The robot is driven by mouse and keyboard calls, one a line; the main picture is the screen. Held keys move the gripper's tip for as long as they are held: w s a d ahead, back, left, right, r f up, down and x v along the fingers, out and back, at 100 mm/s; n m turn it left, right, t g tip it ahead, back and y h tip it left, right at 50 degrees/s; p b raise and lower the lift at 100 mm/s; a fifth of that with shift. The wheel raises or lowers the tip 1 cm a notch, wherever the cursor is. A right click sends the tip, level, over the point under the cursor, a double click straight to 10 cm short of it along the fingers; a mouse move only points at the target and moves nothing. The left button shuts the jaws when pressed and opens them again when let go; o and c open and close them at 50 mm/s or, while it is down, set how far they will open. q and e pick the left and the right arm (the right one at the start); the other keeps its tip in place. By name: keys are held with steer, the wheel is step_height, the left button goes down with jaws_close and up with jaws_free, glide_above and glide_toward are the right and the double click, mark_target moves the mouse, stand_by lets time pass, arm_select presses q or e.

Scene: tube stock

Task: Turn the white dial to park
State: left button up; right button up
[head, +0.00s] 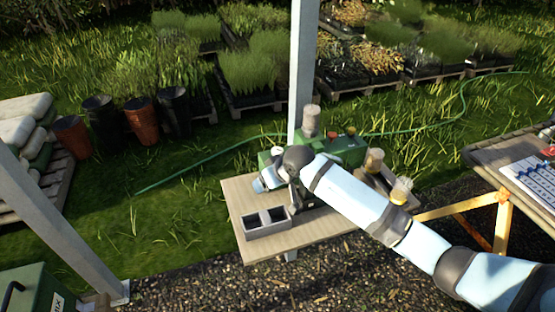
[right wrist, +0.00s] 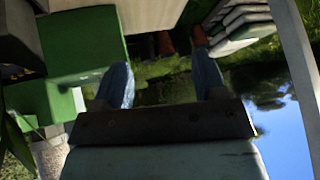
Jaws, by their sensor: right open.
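A green machine (head: 345,151) stands on a small wooden table (head: 318,232), and its green side also shows in the right wrist view (right wrist: 85,48). A small whitish round part (head: 277,150) shows at the machine's left end; I cannot tell whether it is the white dial. No dial shows clearly in the right wrist view. My right gripper (head: 262,184) is at the machine's left front, above the table. In the right wrist view its two blue fingers (right wrist: 162,68) are apart with nothing between them. My right arm hides much of the machine's front. My left gripper is not in view.
A grey two-compartment box (head: 268,230) stands on the table below my right gripper. Yellow-topped containers (head: 401,191) stand right of my forearm. A grey post (head: 303,70) rises behind the machine. A second table (head: 490,158) is at the right. Grass left of the table is open.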

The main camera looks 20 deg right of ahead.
steer(key=w+d+r+g+h+b, duration=0.1)
steer(key=w+d+r+h+b, duration=0.1)
steer(key=w+d+r+b, duration=0.4)
steer(key=m+h+p, duration=0.1)
glide_toward(278, 150)
steer(key=shift+g, duration=0.4)
steer(key=x, duration=0.9)
steer(key=shift+w+a, duration=0.1)
steer(key=shift+w, duration=0.25)
steer(key=c, duration=0.9)
